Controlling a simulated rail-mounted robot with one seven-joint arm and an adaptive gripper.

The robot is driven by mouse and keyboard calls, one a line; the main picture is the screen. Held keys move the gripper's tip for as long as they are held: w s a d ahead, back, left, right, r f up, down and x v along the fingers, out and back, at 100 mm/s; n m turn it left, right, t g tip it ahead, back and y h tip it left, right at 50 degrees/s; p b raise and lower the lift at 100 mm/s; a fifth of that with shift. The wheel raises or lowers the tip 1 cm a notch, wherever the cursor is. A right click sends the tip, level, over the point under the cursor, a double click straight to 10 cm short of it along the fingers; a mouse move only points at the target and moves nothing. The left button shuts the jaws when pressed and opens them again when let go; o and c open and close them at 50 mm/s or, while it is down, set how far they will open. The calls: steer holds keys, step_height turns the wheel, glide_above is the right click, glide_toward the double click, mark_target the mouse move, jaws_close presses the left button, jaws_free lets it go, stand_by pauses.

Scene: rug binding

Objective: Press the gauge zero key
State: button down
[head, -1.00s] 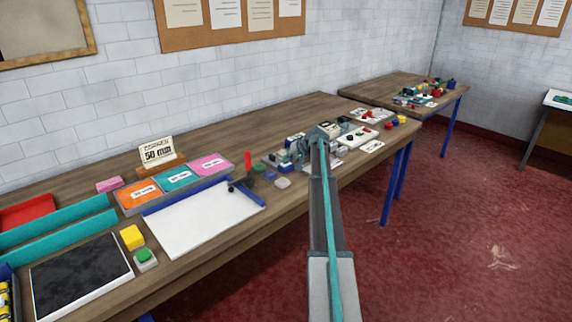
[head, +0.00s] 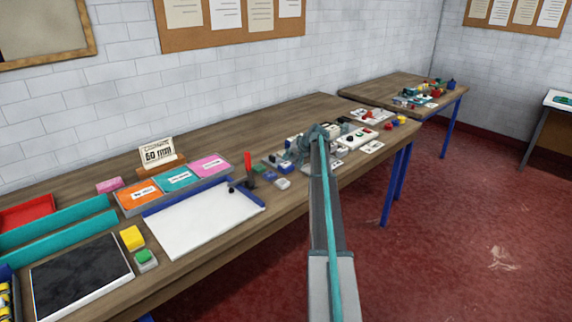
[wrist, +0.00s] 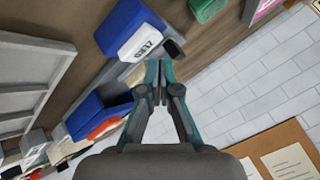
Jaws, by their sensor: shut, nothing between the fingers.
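In the wrist view a blue block with a white face marked ZERO (wrist: 143,42) lies just above my fingertips, left of centre. A small dark part (wrist: 173,48) sits at its right end. My gripper (wrist: 158,84) is shut and empty, its tips pointing towards the ZERO block. The tips look close to the white face, but I cannot tell whether they touch it. In the head view my gripper (head: 318,133) is over the far part of the long bench, among small devices. The ZERO marking cannot be made out there.
The long wooden bench (head: 100,183) carries a white board (head: 205,215), coloured label cards (head: 178,180) and a red upright handle (head: 248,162) near my arm. Small devices and cards crowd the bench's far end. A second table (head: 385,84) stands behind. The floor at right is clear.

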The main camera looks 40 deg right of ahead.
mark_target(287, 163)
steer(key=shift+r, duration=0.15)
steer(key=shift+r+p, duration=0.65)
steer(key=shift+r, duration=1.7)
